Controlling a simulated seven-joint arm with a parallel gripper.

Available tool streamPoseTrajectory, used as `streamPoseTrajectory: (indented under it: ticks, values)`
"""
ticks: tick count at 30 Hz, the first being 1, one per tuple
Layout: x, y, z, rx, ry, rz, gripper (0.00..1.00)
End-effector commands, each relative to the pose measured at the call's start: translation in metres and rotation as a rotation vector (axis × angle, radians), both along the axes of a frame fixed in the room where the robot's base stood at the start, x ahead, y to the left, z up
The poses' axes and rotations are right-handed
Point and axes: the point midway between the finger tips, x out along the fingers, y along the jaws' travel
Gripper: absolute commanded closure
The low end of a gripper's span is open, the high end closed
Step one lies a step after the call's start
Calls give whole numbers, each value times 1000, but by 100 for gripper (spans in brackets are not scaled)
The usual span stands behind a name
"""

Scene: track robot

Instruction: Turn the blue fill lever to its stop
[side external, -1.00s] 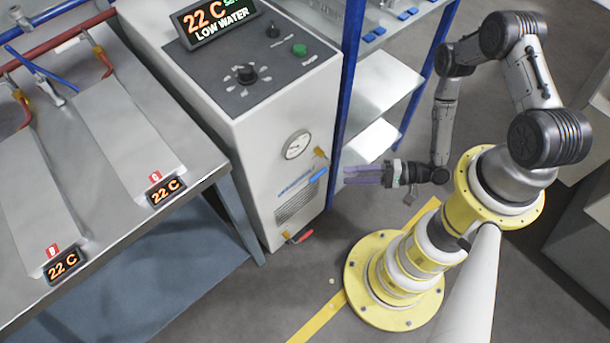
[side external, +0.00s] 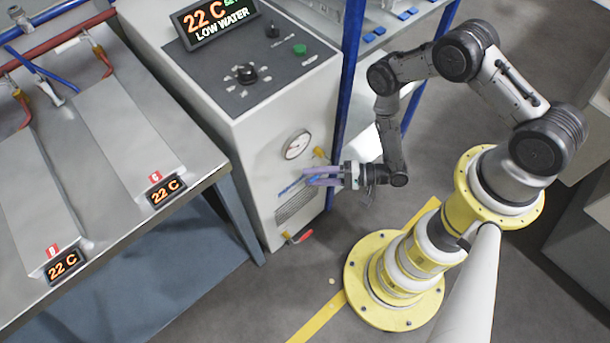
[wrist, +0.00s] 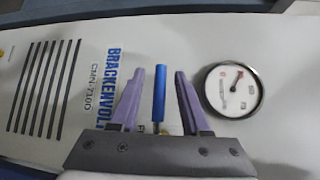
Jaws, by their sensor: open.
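The blue fill lever (wrist: 159,92) is on the front of the white machine (side external: 262,165). In the wrist view it lies between the two purple fingers of my gripper (wrist: 160,85), with a gap on each side. My gripper is open around it, and I see no contact. In the side view my gripper (side external: 322,176) is at the machine's front, below the gauge, and its fingers mostly cover the lever. A brass-coloured fitting shows at the lever's lower end in the wrist view.
A round gauge (wrist: 232,89) is right of the fingers in the wrist view. A red-handled valve (side external: 299,237) sits low on the machine. The display (side external: 215,20) reads 22 C, LOW WATER. A blue-framed shelf (side external: 350,75) stands beside the machine, and a metal bench (side external: 125,195) is at left.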

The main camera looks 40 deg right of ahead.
Motion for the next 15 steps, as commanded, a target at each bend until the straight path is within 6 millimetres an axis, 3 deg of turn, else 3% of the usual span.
streamPoseTrajectory:
  ticks: [6,15]
  values:
    - [15,15,-4,-1,0,1,53]
    - [18,19,-4,0,1,-1,53]
